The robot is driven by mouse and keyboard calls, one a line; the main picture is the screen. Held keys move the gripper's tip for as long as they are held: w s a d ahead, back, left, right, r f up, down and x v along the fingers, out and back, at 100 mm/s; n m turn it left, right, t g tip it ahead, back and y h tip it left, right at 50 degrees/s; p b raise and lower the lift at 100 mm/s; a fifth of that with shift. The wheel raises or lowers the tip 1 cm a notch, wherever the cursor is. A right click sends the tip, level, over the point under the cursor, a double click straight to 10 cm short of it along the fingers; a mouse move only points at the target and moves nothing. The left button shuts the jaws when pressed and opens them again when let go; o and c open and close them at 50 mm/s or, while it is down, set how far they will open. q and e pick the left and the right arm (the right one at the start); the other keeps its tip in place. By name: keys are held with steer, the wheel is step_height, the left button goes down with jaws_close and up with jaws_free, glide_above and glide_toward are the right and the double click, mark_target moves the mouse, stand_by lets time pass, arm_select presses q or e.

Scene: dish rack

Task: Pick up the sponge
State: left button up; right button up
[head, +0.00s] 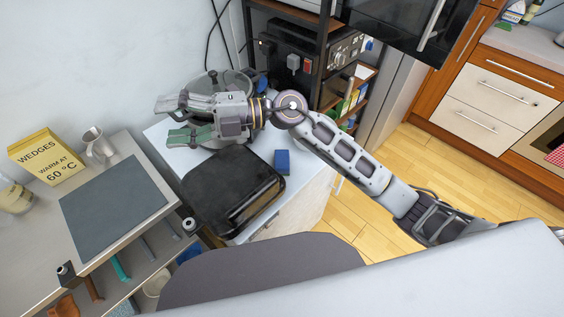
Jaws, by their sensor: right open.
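A small blue block that looks like the sponge (282,161) stands on the white worktop, just right of a black tray. My right arm comes in from the right and passes above the worktop. My right gripper (174,120) points left, its two fingers apart with nothing seen between them. It is above the back left part of the worktop, well to the left of the sponge and not touching it. My left gripper is not in view.
The black tray (230,188) fills the front of the white worktop (303,176). A round grey item behind my gripper is partly hidden. At left, a counter holds a grey mat (112,208), a metal jug (98,147) and a yellow sign box (46,158). A shelf rack stands behind.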

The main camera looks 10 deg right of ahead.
step_height(320, 180, down, 7)
steer(key=n+g+h, duration=0.2)
steer(key=h, duration=0.3)
steer(key=w+d+f+h, duration=0.1)
steer(key=d+f+h, duration=0.2)
steer(key=d, duration=0.1)
steer(key=w+d+f+t+h, duration=0.1)
steer(key=w+d+f+h, duration=0.1)
steer(key=d+f+h, duration=0.1)
steer(key=w+d+f+h, duration=0.2)
steer(key=d+f+h, duration=0.1)
steer(key=d, duration=0.2)
steer(key=shift+d+m+t, duration=0.3)
steer(key=shift+d+m, duration=0.1)
steer(key=w+d+m+t+h, duration=0.1)
steer(key=w+d+m+h, duration=0.1)
steer(key=d+h, duration=0.3)
steer(key=w+d, duration=0.1)
steer(key=d, duration=0.3)
steer(key=shift+w+d+r, duration=0.25)
steer(key=shift+w+d, duration=0.05)
steer(key=shift+w, duration=0.05)
steer(key=shift+f, duration=0.15)
glide_above(281, 158)
step_height(281, 158, down, 8)
steer(key=shift+s+p, duration=0.1)
steer(key=shift+p, duration=0.2)
steer(key=shift+f, duration=0.15)
